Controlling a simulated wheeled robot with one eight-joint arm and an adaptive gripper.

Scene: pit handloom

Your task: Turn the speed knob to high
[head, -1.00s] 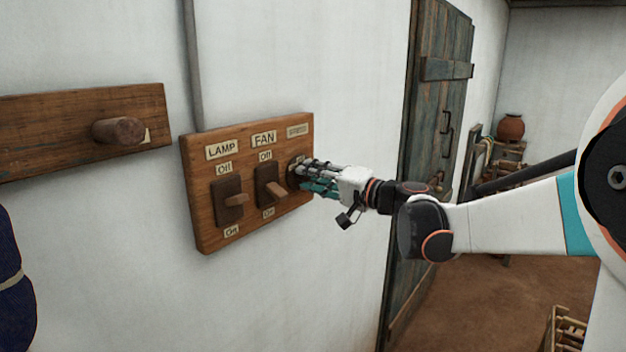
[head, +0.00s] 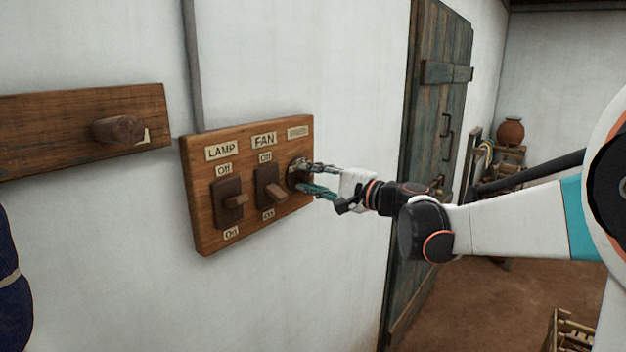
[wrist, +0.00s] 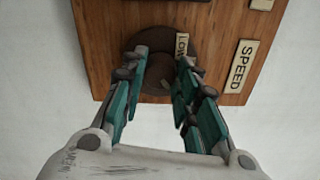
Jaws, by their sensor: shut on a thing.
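The speed knob (wrist: 158,70) is a dark round knob on a wooden switch board (head: 208,233). In the wrist view it sits between the fingers of my gripper (wrist: 158,82), by a "LOW" label (wrist: 182,46) and a "SPEED" label (wrist: 241,66). In the head view my gripper (head: 304,178) reaches the board's right side from the right. Its fingers are shut on the knob and hide part of it. The knob's pointer and the label for high cannot be made out.
A lamp switch (head: 229,204) and a fan switch (head: 268,186) sit left of the knob on the board. A wooden rail with a peg (head: 118,131) is further left. A plank door (head: 432,150) stands to the right, behind my arm.

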